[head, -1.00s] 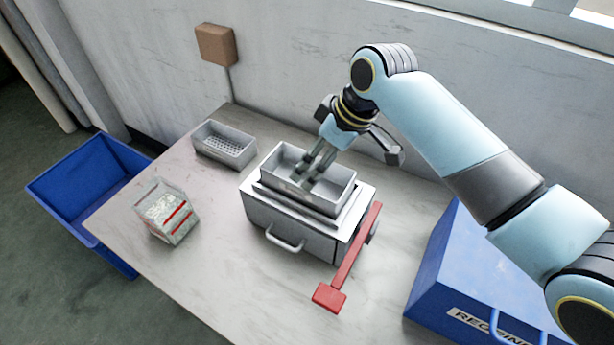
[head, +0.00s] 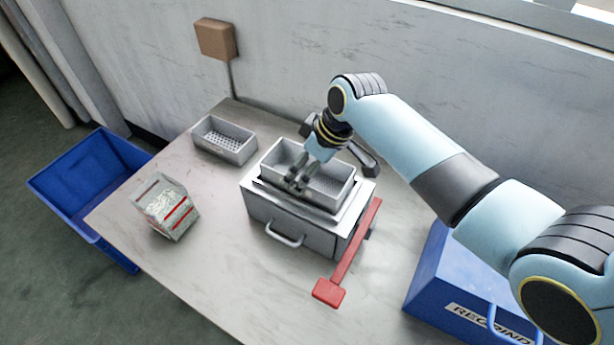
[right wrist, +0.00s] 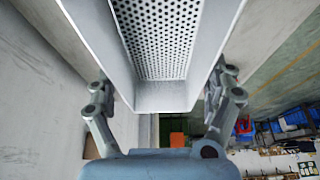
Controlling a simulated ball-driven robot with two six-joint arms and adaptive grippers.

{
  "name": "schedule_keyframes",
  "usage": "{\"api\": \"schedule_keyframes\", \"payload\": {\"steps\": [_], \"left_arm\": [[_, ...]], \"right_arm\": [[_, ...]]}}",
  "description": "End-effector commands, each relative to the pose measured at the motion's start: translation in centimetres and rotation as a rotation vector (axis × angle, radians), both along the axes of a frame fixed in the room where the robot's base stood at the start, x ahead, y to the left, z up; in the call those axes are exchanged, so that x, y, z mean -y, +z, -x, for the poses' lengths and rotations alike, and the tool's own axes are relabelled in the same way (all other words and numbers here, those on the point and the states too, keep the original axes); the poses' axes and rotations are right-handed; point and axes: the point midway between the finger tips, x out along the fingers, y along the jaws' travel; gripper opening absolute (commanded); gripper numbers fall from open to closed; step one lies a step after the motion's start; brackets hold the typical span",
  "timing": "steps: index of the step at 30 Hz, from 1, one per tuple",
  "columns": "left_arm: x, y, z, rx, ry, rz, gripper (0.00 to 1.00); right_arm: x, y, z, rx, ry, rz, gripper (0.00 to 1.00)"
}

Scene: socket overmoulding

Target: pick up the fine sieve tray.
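A grey sieve tray (head: 340,187) with a finely textured floor sits on top of a grey box on the table. It looks finer than the other tray. My right gripper (head: 297,184) points down over this tray, its fingers overlapping the inside and near wall. In the right wrist view, a perforated tray (right wrist: 165,97) fills the upper middle, between my right gripper's fingers (right wrist: 166,90). The finger links are spread apart; the fingertips are hidden by the tray walls, so contact is not clear. My left gripper is out of view.
A second grey tray (head: 243,153) with coarser holes stands at the back left. The grey box (head: 262,213) has a front handle and a red lever (head: 350,255) on its right. A clear red-striped container (head: 168,208), a blue bin (head: 60,190) and a blue box (head: 440,270) surround it.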

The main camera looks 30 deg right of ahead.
Motion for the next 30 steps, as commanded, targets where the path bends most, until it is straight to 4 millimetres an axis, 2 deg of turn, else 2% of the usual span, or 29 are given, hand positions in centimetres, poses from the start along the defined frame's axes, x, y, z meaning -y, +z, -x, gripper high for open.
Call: {"api": "schedule_keyframes", "payload": {"steps": [1,4,16,20,25,30], "left_arm": [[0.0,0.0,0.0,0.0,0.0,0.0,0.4],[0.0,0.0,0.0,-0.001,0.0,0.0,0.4],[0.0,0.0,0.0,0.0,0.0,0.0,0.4],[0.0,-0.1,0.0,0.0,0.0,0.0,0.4],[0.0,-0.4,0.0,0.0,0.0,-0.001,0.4],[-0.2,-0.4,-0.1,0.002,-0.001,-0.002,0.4]], "right_arm": [[0.0,0.0,0.0,0.0,0.0,-0.001,0.62],[0.0,0.0,0.0,-0.001,0.0,0.0,0.5],[0.0,0.3,0.0,0.001,0.0,-0.001,0.49],[0.0,1.4,-0.1,0.003,0.001,0.0,0.49],[0.0,4.4,0.0,0.005,0.001,0.0,0.49],[1.9,6.4,3.8,0.001,0.001,0.005,0.49]]}}
